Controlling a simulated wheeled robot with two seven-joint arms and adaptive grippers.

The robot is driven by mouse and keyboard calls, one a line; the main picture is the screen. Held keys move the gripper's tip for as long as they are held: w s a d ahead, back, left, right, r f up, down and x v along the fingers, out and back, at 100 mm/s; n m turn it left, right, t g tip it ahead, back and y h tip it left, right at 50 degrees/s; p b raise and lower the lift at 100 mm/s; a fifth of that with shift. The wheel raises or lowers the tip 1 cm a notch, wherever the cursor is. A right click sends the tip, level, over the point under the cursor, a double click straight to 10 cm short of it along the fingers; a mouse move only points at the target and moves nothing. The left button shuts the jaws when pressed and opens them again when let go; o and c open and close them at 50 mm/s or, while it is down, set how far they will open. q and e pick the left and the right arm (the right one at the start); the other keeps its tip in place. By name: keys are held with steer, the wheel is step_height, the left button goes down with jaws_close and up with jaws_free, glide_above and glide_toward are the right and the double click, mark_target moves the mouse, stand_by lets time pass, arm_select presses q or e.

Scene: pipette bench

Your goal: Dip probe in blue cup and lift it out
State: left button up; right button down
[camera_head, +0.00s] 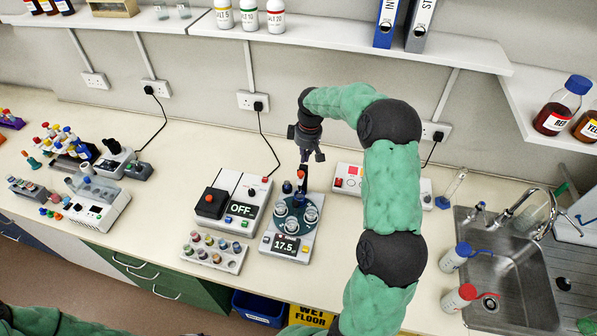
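A device with a display reading 17.5 (285,246) stands mid-bench and carries a dark teal round plate with several clear vessels (311,214) on it. A small blue piece (287,187), possibly the blue cup, shows at the plate's back edge. A slim dark upright piece with a red part (301,177), possibly the probe, stands just right of it. My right gripper (309,157) points down directly above this dark piece. Its fingers are too small and dark to tell whether they hold it. My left gripper is out of view; only part of my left arm shows at bottom left.
A box reading OFF (240,210) stands left of the device, with a rack of capped vials (213,252) in front. A white box with coloured buttons (350,181) lies behind my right arm. A sink (515,285) is at right. Shelves (350,40) overhang the back.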

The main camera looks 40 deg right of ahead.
mark_target(302, 173)
steer(key=shift+w+f, duration=0.1)
steer(key=shift+f, duration=0.15)
steer(key=shift+w+a+f+b, duration=0.1)
steer(key=shift+w+f+b, duration=0.1)
steer(key=shift+f+b, duration=1.15)
steer(key=shift+w+f+b, duration=0.15)
steer(key=shift+f+b, duration=0.5)
steer(key=shift+f, duration=1.3)
